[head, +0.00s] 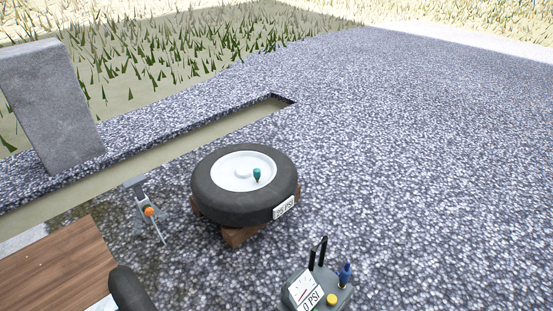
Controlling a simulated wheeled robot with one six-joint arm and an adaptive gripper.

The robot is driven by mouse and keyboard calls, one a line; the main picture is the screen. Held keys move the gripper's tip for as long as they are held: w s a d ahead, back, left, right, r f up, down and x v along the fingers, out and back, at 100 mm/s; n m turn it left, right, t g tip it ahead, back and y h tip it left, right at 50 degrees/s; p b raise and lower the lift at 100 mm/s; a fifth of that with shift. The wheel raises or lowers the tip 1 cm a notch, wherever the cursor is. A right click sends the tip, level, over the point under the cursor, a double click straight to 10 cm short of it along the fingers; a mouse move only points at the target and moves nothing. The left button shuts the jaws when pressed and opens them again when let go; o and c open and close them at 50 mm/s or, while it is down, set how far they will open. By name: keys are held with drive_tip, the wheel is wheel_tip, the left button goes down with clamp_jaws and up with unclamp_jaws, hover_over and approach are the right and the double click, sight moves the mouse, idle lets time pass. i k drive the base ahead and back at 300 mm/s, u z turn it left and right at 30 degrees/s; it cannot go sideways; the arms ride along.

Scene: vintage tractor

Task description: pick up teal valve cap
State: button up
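The teal valve cap (257,172) stands upright on a short dark stem at the right part of the white wheel hub. The wheel's black tyre (244,208) lies flat on brown blocks (240,236), with a PSI label on its front right side. I cannot make out my gripper in the head view, so its position relative to the cap does not show.
A grey device (334,291) with a 0 PSI gauge, black prongs and a blue-topped part stands front right. A jack-like tool (140,208) with an orange knob is left of the tyre. A wooden surface (58,268) is front left. Gravel on the right is clear.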

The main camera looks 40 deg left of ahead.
sight(257, 172)
drive_tip(key=i, duration=3.8)
drive_tip(key=u, duration=2.25)
drive_tip(key=i, duration=4.15)
drive_tip(key=u, duration=2.4)
